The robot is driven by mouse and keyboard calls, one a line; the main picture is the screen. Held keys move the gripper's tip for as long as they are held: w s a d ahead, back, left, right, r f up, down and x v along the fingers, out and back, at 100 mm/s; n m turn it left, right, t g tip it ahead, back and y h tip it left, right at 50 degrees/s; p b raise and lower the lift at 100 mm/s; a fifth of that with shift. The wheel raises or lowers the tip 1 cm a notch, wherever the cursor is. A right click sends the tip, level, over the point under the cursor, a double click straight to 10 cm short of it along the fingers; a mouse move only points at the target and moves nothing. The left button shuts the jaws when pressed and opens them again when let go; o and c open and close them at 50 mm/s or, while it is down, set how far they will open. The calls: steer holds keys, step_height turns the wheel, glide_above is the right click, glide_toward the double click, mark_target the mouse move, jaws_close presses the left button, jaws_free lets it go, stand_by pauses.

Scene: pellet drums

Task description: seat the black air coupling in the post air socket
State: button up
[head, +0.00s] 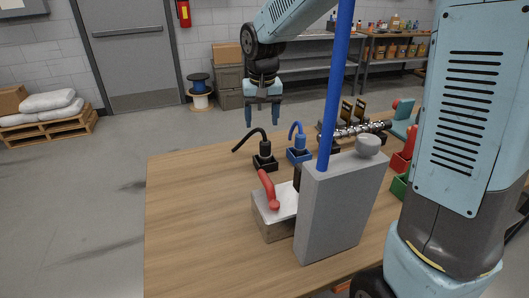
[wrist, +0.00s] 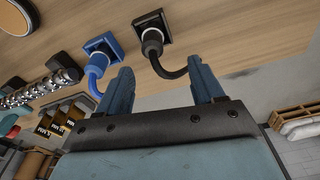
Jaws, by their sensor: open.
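The black air coupling (head: 265,150) stands upright in a black square holder (head: 265,164) on the table, its black hose curving off to the left. In the wrist view the coupling (wrist: 152,42) shows beyond my fingertips, with its hose bending toward the space between them. My gripper (head: 263,122) is open and empty, above and behind the coupling; its two fingers also show in the wrist view (wrist: 160,66). A grey post (head: 340,210) stands at the table's near side. I cannot make out its air socket; a dark part beside it is mostly hidden.
A blue coupling (head: 299,141) in a blue holder stands just right of the black one. A red handle (head: 269,190) on a block sits beside the post. A metal shaft (head: 362,129) lies further right. The table's left side is clear.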

mark_target(265, 141)
steer(key=f, duration=0.3)
steer(key=w+f, duration=0.1)
steer(key=f, duration=0.3)
steer(key=w+d+f, duration=0.1)
steer(key=f, duration=0.3)
steer(key=shift+d+f, duration=0.1)
steer(key=shift+f, duration=0.15)
steer(key=c, duration=1.2)
